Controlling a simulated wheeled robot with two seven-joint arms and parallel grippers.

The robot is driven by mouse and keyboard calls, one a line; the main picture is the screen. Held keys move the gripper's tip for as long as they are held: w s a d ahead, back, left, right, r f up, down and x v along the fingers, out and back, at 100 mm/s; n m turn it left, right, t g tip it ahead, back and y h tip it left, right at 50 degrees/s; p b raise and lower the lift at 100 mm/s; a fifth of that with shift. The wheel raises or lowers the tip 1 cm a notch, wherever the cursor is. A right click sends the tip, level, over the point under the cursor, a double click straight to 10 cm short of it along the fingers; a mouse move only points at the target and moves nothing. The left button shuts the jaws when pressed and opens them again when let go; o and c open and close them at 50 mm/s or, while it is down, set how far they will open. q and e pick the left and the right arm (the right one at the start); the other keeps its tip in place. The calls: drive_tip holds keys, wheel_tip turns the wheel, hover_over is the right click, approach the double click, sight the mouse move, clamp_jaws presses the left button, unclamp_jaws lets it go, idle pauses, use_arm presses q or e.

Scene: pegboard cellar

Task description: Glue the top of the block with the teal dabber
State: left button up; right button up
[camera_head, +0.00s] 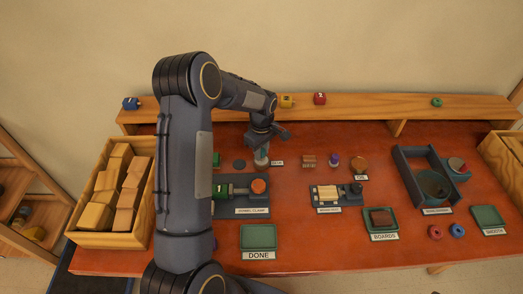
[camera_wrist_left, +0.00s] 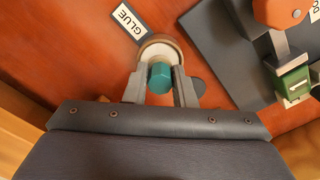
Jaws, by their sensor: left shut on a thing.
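The teal dabber (camera_wrist_left: 160,78) shows as a faceted teal top between the fingers of my left gripper (camera_wrist_left: 159,75), which is shut on it. It is at a round, cream-rimmed glue pot (camera_wrist_left: 160,48), beside the GLUE label. How deep the dabber sits in the pot is hidden. In the head view my left gripper (camera_head: 262,147) points down over the pot (camera_head: 261,160). A pale block (camera_head: 327,192) lies on a dark fixture right of there; I cannot tell whether it is the task's block. My right gripper is not in view.
A clamp station with an orange knob (camera_head: 259,186) and a green part marked 1 (camera_head: 220,190) is in front of the pot, partly behind my arm. A green DONE tray (camera_head: 259,237) is empty. A shelf (camera_head: 355,108) runs along the back. A block crate (camera_head: 84,239) stands left.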

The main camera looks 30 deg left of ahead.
use_arm(q)
drive_tip(key=shift+f+b, duration=0.45)
drive_tip(key=shift+f, duration=0.05)
idle(0.5)
idle(1.5)
drive_tip(key=shift+r+p, duration=1.8)
drive_tip(key=shift+r, duration=1.7)
